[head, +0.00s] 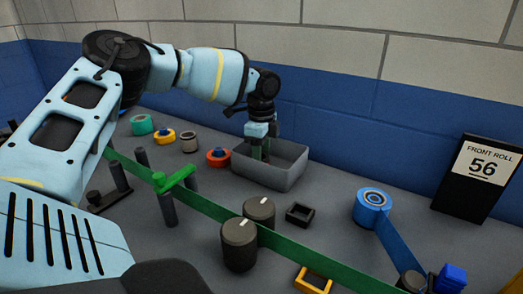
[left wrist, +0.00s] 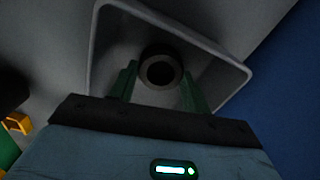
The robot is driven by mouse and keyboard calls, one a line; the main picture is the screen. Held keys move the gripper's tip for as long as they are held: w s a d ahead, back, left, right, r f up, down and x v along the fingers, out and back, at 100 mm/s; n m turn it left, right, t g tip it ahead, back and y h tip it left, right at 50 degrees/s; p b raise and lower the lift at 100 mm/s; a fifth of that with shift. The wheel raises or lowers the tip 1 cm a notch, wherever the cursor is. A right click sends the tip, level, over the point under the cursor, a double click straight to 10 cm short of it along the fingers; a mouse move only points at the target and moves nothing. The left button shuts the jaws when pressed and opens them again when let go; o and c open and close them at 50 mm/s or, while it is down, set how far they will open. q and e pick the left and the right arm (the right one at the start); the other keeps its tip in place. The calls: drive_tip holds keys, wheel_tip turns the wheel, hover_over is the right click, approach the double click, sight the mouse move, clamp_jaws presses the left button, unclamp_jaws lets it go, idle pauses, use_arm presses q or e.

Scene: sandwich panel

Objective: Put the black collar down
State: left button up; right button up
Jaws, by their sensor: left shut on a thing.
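My left gripper (head: 262,150) reaches down into a grey open-topped bin (head: 268,178) near the back wall. In the left wrist view, its green fingers (left wrist: 160,82) are shut on a round black collar (left wrist: 160,52) with a hole through its middle. The collar is inside the outline of the bin's rim (left wrist: 97,45). I cannot tell whether it touches the bin floor. In the head view the collar is hidden by the bin's front wall and the gripper. My right gripper is not in view.
Left of the bin are a red-orange ring piece (head: 217,157), a grey roll (head: 189,143), a yellow piece (head: 164,136) and a teal roll (head: 141,124). A square black frame (head: 299,214) lies in front. A green band (head: 300,251) runs past dark rollers (head: 239,245). A blue roll (head: 371,208) stands right.

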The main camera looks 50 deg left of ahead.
use_arm(q)
drive_tip(key=shift+f, duration=0.2)
drive_tip(key=shift+f, duration=0.15)
drive_tip(key=o, duration=1)
wheel_tip(320, 180, up, 12)
drive_tip(key=shift+r+p, duration=0.2)
drive_tip(key=shift+p, duration=0.1)
